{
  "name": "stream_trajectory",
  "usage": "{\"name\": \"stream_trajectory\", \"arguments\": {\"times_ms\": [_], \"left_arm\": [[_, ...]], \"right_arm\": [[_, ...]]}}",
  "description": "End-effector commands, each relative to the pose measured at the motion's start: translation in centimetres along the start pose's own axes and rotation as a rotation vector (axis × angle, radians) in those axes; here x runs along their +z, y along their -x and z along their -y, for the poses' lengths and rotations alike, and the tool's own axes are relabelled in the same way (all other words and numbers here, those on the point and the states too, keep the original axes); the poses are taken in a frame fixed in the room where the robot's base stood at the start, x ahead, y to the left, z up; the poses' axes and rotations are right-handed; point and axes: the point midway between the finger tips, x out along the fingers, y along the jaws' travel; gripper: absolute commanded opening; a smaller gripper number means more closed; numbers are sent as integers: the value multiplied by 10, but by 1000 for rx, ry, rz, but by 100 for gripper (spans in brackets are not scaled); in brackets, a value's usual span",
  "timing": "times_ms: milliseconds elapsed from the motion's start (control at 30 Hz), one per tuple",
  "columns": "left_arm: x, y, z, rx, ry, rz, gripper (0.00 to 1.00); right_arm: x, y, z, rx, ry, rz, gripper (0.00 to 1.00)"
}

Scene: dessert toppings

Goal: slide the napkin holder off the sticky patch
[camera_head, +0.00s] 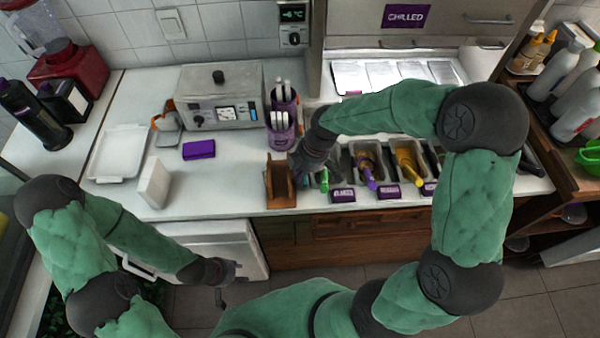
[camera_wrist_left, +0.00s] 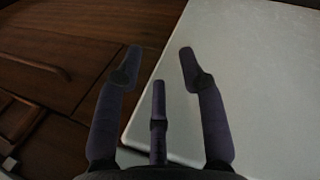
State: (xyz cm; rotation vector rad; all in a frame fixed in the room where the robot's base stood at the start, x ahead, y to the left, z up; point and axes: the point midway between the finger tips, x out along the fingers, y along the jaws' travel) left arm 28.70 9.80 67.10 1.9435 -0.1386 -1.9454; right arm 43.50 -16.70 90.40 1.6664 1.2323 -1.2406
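A brown wooden holder (camera_head: 279,185), which I take to be the napkin holder, stands upright near the front edge of the white counter. My right gripper (camera_head: 304,172) is low beside its right side, close to or touching it; its fingers are dark and partly hidden by the wrist, so their opening is unclear. No sticky patch can be made out around or under the holder. My left gripper (camera_head: 230,284) hangs in front of the counter, away from the holder. In the left wrist view its fingers (camera_wrist_left: 160,68) are spread with nothing between them.
Purple cutlery cups (camera_head: 281,130) stand behind the holder. Topping bins (camera_head: 367,160) with utensils lie to its right. A purple box (camera_head: 198,149), a white block (camera_head: 154,183) and a white tray (camera_head: 118,153) are to the left.

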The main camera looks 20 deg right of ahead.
Motion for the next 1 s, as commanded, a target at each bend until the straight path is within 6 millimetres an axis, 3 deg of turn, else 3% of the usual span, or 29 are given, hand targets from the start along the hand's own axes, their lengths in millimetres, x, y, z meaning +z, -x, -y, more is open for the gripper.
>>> {"name": "stream_trajectory", "arguments": {"times_ms": [167,267,733,1000], "left_arm": [[0,1,0,0,0,0,40],[0,4,-1,0,0,0,40],[1,18,-6,0,0,0,40],[1,19,-7,0,0,0,40]], "right_arm": [[-6,-1,0,-1,3,0,0],[-23,-6,0,-1,7,0,0],[-142,-41,0,-1,5,-1,0],[-160,-48,0,0,-1,-1,0]]}}
